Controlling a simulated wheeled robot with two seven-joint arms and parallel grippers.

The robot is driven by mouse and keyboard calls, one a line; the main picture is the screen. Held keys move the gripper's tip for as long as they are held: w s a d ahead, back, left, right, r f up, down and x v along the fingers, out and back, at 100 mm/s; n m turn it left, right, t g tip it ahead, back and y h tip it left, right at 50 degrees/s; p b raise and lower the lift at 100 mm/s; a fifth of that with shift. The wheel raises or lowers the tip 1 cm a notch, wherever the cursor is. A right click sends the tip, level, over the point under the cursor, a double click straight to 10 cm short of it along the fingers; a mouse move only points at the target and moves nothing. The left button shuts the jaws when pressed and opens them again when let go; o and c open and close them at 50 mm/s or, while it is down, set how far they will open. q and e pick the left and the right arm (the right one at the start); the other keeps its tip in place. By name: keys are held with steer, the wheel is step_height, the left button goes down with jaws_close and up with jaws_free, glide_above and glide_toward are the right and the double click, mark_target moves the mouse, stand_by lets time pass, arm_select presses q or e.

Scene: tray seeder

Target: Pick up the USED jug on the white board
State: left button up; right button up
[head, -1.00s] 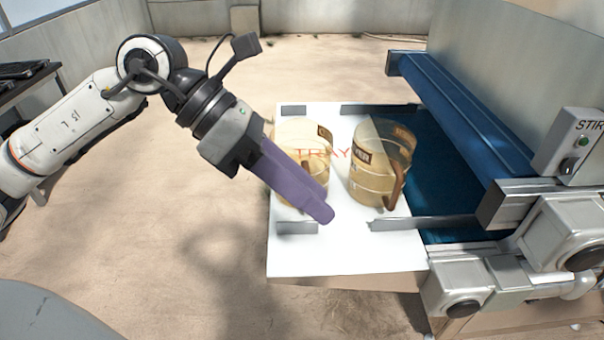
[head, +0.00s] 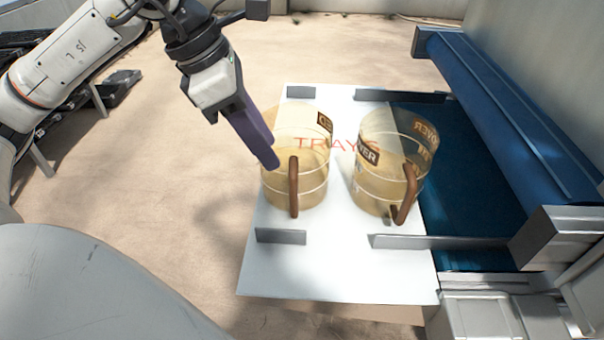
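Two see-through amber jugs with brown handles stand upright on the white board (head: 340,275), which has red TRAY lettering. The left jug (head: 312,185) shows part of a brown label at its upper right, ending in letters like "ED", possibly USED. The right jug (head: 375,188) has labels ending in "OVER". Both handles face the near side. My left gripper (head: 268,160), with purple fingers, points down at the left jug's left side and overlaps its upper wall in the picture. I cannot tell if it touches, or how far the fingers are apart. My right gripper is out of view.
Low grey metal strips (head: 281,236) stand on the board near its edges, one (head: 440,242) reaching right from beside the right jug. A blue machine with a roller (head: 500,110) borders the board on the right.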

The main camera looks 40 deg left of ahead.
mark_target(294, 211)
arm_select(q)
steer(key=shift+s+a+b+x, duration=0.15)
steer(key=shift+b+x, duration=0.55)
steer(key=shift+x, duration=2.8)
steer(key=shift+s+a+b+x, duration=0.15)
steer(key=shift+b+x, duration=0.5)
steer(key=shift+x, duration=2.85)
steer(key=shift+w+f, duration=0.1)
steer(key=shift+c, duration=0.4)
jaws_close()
